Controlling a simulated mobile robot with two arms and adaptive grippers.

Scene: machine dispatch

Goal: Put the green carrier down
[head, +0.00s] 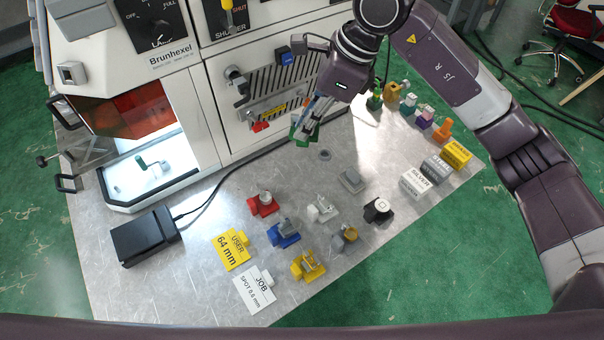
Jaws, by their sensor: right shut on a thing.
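The green carrier (301,131) hangs at the fingertips of my right gripper (312,112), which is shut on it. It appears just above the metal table, in front of the machine's slotted panel; whether it touches the table cannot be told. The fingers and the arm hide part of it. My left gripper is not in view.
The metal table (200,283) bears red (262,205), blue (283,235), yellow (308,266) and grey carriers in the middle. Signs and small coloured items line the right edge. A black box (144,238) stands left. The Brunhexel machine (180,92) stands behind.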

